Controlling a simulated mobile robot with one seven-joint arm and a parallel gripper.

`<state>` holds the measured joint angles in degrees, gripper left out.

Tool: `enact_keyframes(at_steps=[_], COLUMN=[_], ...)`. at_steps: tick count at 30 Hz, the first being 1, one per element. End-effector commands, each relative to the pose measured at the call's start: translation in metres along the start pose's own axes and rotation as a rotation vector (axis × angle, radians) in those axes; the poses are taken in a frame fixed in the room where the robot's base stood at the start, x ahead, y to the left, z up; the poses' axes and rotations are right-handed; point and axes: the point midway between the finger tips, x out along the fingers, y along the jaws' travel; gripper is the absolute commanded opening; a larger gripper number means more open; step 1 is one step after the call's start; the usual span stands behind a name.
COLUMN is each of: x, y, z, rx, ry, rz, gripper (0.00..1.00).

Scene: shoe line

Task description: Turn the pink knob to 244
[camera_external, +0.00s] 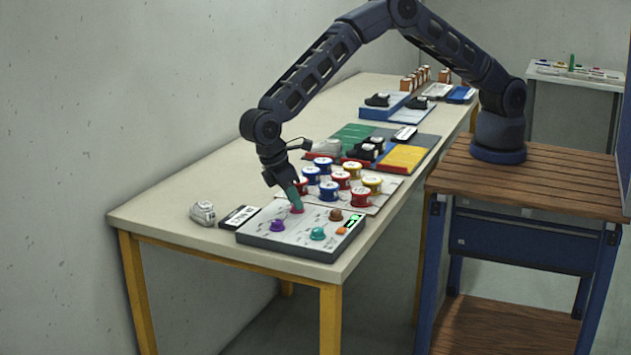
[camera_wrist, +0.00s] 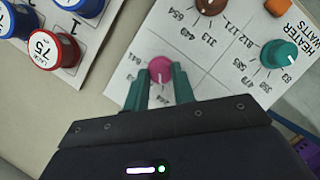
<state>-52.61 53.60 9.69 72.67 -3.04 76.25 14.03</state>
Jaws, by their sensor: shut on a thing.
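The pink knob (camera_wrist: 160,68) sits on a pale control panel (camera_external: 262,238) and carries a white pointer line. In the wrist view the line points down, towards my gripper's palm. Small printed numbers surround the knob; they are too blurred to read surely. My gripper (camera_wrist: 160,82) has its two teal fingers on either side of the knob and is shut on it. In the external view my gripper (camera_external: 296,205) reaches down to the panel, hiding most of the pink knob (camera_external: 297,211).
A purple knob (camera_external: 277,225), teal knob (camera_external: 317,233), brown knob (camera_external: 335,214) and orange piece (camera_external: 341,230) are on the panel. Several coloured spools (camera_external: 361,196) stand close behind it. A tape measure (camera_external: 203,212) and black-and-white box (camera_external: 239,217) lie left of it.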

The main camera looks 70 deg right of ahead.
Motion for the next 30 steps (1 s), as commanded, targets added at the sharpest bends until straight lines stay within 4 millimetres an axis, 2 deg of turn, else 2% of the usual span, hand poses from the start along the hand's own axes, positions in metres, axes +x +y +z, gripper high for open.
enact_keyframes(at_steps=[19, 20, 23, 30], x=[-0.0007, -0.0007, -0.0006, -0.0003], y=[-0.0005, -0.0005, -0.0005, -0.0005], z=[-0.0005, -0.0004, -0.0003, -0.0001], rx=[-0.046, -0.046, -0.046, -0.046], ry=[0.003, 0.003, 0.002, 0.001], rz=[0.019, 0.019, 0.019, 0.019], gripper=[0.03, 0.29, 0.47, 0.47])
